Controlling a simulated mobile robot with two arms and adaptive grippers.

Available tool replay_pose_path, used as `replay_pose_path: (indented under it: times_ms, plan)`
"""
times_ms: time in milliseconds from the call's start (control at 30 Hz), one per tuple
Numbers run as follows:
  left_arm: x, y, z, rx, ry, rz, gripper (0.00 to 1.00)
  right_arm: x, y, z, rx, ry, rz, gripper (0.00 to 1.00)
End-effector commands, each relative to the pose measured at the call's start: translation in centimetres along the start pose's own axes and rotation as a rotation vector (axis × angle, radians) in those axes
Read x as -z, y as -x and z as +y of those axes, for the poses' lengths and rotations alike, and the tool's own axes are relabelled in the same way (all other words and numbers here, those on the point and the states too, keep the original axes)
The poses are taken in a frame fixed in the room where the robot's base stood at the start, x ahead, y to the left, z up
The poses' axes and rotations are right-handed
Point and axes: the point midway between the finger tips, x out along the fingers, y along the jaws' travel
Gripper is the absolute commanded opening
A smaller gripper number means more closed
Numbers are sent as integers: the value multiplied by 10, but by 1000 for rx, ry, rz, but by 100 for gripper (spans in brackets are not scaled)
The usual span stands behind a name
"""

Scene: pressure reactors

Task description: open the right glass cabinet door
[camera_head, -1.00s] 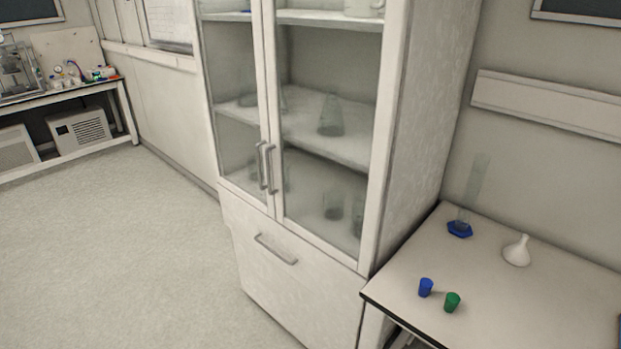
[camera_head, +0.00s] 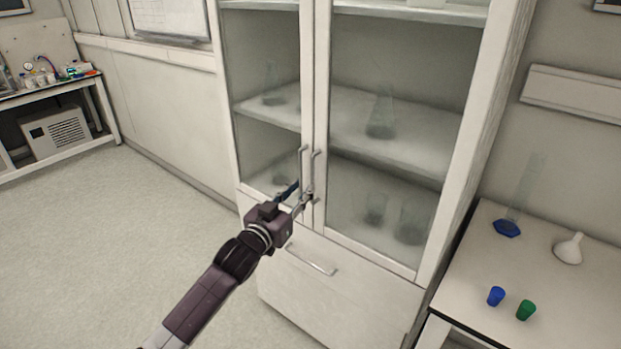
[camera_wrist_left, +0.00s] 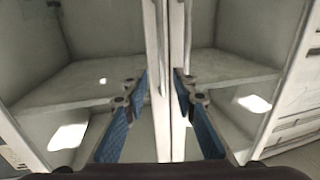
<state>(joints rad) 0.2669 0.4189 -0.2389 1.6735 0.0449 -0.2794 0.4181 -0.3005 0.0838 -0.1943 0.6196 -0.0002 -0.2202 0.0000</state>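The right glass cabinet door (camera_head: 386,130) stands closed beside the left glass door (camera_head: 262,100). Its vertical handle (camera_head: 315,172) is next to the left door's handle (camera_head: 303,160) at the middle seam. My left gripper (camera_head: 303,193) is at the lower ends of these handles, its fingers apart. In the left wrist view, my left gripper (camera_wrist_left: 160,82) is open, with the door seam and a handle bar showing between or beyond its fingertips. I cannot tell whether a finger touches a handle. My right gripper is not in view.
A drawer with a handle (camera_head: 311,259) is below the doors. A side table (camera_head: 475,275) at the right holds a funnel (camera_head: 569,248), a glass cylinder, a blue cup (camera_head: 495,296) and a green cup (camera_head: 526,310). Glassware stands inside the cabinet. Open floor lies left.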

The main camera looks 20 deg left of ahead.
Motion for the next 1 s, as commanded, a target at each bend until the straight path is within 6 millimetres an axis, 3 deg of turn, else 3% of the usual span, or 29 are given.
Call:
replay_pose_path:
  times_ms: [200, 400, 833, 1000]
  plan:
    - [2, -34, 0, 1, -1, 1, 25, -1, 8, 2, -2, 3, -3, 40]
    - [1, -54, 0, 1, -1, 0, 25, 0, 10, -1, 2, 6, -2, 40]
    - [0, -61, 0, 1, -1, -1, 25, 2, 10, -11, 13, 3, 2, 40]
    - [0, -61, 0, 1, -1, -1, 7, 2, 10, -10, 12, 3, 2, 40]
